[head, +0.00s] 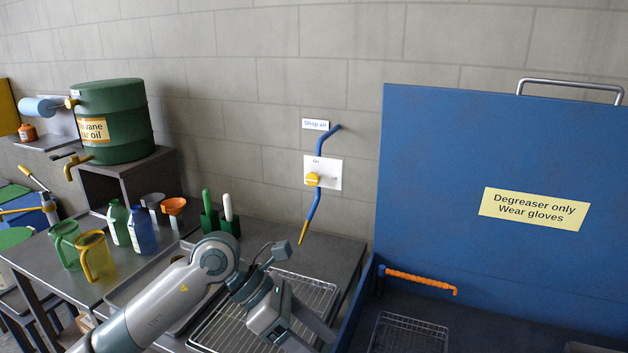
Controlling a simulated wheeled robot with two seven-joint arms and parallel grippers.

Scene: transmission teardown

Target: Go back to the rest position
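My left arm comes in from the lower left and reaches over the bench. My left gripper (314,340) is at the bottom of the view, over the right part of a wire rack (222,328) set in a tray. Its two fingers point down and to the right with a gap between them, and I see nothing held in it. The fingertips are close to the lower edge of the view. My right gripper is not in view.
A blue degreaser washer with a raised lid (440,180) stands at the right, with an orange nozzle (420,281) and a wire basket (408,335). Jugs (96,257), bottles (142,230), brushes (228,207) and a green oil drum (118,122) are left. A blue air hose (314,206) hangs behind.

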